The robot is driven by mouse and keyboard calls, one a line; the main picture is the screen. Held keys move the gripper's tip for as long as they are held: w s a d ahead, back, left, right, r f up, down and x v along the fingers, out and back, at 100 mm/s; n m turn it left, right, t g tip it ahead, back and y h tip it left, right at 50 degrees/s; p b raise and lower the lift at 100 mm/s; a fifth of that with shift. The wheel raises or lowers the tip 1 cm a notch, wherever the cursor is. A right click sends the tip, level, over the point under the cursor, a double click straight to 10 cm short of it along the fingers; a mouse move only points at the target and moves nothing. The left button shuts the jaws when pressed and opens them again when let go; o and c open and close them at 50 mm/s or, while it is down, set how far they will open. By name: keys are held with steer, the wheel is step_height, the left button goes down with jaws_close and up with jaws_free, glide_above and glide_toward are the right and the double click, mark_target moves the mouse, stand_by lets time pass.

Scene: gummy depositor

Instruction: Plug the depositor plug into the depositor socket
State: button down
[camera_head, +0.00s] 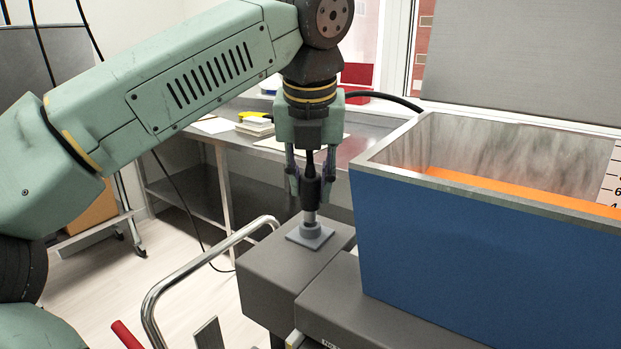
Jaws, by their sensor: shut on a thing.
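My gripper (311,186) points straight down and is shut on the dark depositor plug (311,196), with one finger on each side of it. The plug is upright, and its lighter lower end (309,216) points down at the depositor socket (310,235). The socket is a grey square plate with a raised collar on top of a grey box. The plug's lower end lines up with the collar and seems to meet it. I cannot tell whether it is inside the collar or just above it.
A large blue hopper (480,262) with orange contents stands close on the right. A bent metal rail (185,270) and a red handle (126,335) are at the lower left. A steel table (255,142) with papers and a red box stands behind.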

mark_target(310, 178)
steer(key=shift+f+b, duration=0.85)
steer(key=shift+f, duration=0.4)
steer(key=shift+r, duration=0.1)
steer(key=c, duration=1.2)
jaws_free()
steer(key=shift+r, duration=0.1)
steer(key=v, duration=0.7)
steer(key=shift+r, duration=0.1)
